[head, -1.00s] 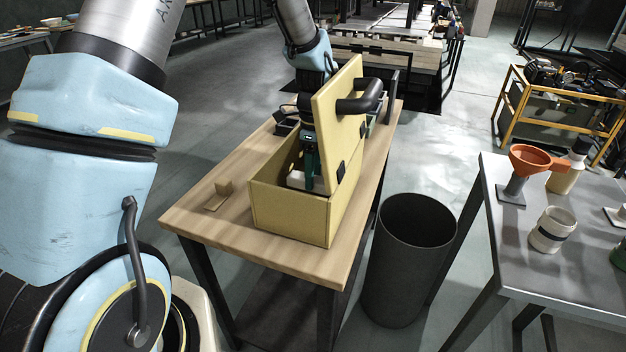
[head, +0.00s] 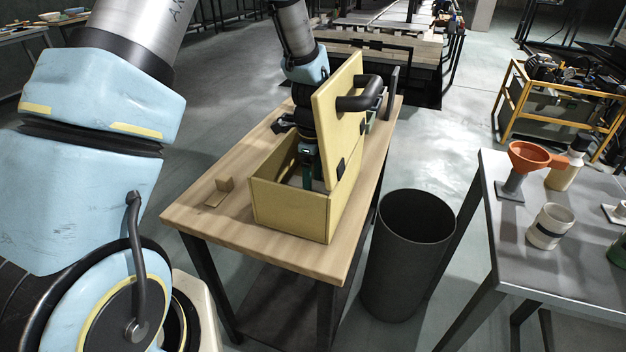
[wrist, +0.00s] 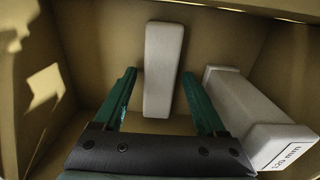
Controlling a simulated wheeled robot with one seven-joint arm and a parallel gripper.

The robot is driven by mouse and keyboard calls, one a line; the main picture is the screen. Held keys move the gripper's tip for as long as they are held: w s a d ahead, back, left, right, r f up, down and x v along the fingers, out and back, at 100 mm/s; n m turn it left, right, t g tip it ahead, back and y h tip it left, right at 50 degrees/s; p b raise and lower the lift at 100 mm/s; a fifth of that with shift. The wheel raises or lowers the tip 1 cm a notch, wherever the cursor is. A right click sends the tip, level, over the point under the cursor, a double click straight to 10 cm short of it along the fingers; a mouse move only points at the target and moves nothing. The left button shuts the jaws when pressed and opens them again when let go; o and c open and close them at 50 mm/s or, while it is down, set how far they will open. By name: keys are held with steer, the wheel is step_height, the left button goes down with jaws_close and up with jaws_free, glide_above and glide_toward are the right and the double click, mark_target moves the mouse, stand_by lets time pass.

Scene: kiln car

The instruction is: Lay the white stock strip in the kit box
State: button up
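The kit box (head: 290,212) is a tan box on the wooden bench, with its lid (head: 340,120) standing up on its right side. My gripper (head: 307,178) reaches down into it; the box wall hides the fingertips in the head view. In the wrist view my gripper (wrist: 160,74) is open, its green fingers on either side of the white stock strip (wrist: 163,60). The strip lies lengthwise away from the gripper inside the box. A gap shows at the left finger; the right tip is very close to the strip.
A pale block (wrist: 245,108) with a "120 MM" label lies right of the strip in the wrist view. A small tan angled piece (head: 222,190) lies on the bench (head: 190,215). A dark bin (head: 408,255) and a grey table (head: 500,240) stand to the right.

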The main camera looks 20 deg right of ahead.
mark_target(313, 184)
step_height(313, 184, up, 12)
steer(key=shift+r+b, duration=0.15)
steer(key=shift+b, duration=0.55)
steer(key=s+a+n, duration=0.1)
steer(key=a+n, duration=0.7)
steer(key=a, duration=0.2)
steer(key=s+a+n+t, duration=0.1)
steer(key=a+n, duration=0.8)
steer(key=a, duration=0.1)
steer(key=s+a+n, duration=0.2)
steer(key=a+n, duration=0.6)
steer(key=a, duration=0.2)
steer(key=shift+a+r+n+t, duration=0.1)
steer(key=shift+r+n+t, duration=0.1)
steer(key=shift+n+t, duration=0.1)
